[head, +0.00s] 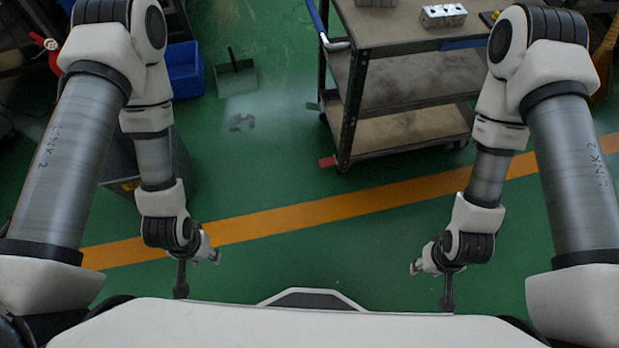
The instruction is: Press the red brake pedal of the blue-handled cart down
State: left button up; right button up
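The cart (400,85) with the blue handle (316,18) stands at the upper middle right, with a top and two lower shelves. The red brake pedal (327,162) sticks out low at its near left corner, close to the green floor. A small green pedal-like piece (313,106) shows at its far left corner. My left gripper (181,288) hangs down at the lower left, well apart from the pedal. My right gripper (447,298) hangs down at the lower right, also apart from the cart. Both show as thin dark shapes, so their opening cannot be judged.
A metal valve block (443,15) lies on the cart top. A blue bin (184,70) and a dustpan (235,76) stand on the floor to the left. A dark box (122,165) is partly behind my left arm. The floor around the orange line (300,212) is clear.

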aim_at(330, 161)
jog(key=k+j+z, duration=0.15)
jog(key=j, duration=0.25)
jog(key=k+j+z, duration=0.15)
jog(key=j, duration=0.2)
jog(key=k+j+z, duration=0.15)
jog(key=i+j+z, duration=0.4)
jog(key=i+j, duration=0.25)
jog(key=i, duration=0.15)
jog(key=i+j+z, duration=0.4)
jog(key=i+j, duration=0.25)
jog(key=j, duration=0.25)
